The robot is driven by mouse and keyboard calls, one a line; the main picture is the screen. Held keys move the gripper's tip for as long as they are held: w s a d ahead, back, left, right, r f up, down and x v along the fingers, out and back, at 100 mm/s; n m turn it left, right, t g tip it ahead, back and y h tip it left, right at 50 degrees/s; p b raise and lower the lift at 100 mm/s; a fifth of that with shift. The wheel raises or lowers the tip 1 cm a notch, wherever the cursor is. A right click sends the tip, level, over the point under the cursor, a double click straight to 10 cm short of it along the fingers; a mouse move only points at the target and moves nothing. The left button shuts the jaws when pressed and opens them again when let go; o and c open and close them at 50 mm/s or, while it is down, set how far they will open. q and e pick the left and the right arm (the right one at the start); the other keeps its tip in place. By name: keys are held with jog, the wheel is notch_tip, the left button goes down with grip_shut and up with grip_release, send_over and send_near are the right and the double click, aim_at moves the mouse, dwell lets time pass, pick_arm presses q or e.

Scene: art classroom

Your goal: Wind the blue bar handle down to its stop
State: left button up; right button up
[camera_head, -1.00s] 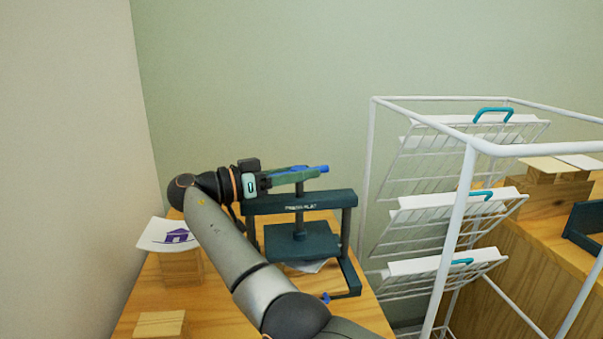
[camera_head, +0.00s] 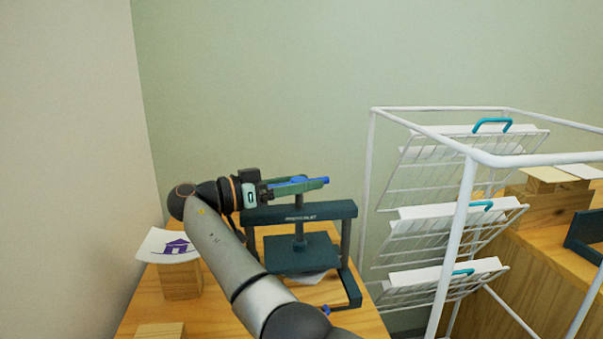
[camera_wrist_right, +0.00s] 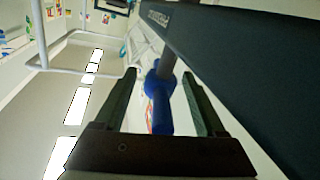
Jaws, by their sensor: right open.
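A dark teal press (camera_head: 330,210) stands on the wooden table, with a vertical screw through its crossbar and a flat plate (camera_head: 300,256) below. The blue bar handle (camera_head: 297,179) sits on top of the screw, above the crossbar. My right gripper (camera_head: 322,184) reaches in from the left at handle height. In the right wrist view, the blue bar handle (camera_wrist_right: 158,105) lies between the two green fingers, with gaps on both sides, so the gripper is open around it. The fingers partly cover the handle in the head view. My left gripper is not in view.
A white wire rack (camera_head: 465,215) with teal-handled trays stands to the right. A sheet with a purple house print (camera_head: 165,246) rests on a wooden block (camera_head: 181,280) at left. White paper (camera_head: 310,278) shows under the press plate. A wall is behind.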

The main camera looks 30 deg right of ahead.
aim_at(301, 179)
jog(key=r, duration=0.3)
jog(key=shift+s+a+r, duration=0.15)
jog(key=shift+s+r, duration=0.1)
jog(key=shift+r, duration=0.15)
jog(key=s+a+r, duration=0.7)
jog(key=s+r, duration=0.2)
jog(key=s, duration=0.2)
jog(key=shift+s, duration=0.3)
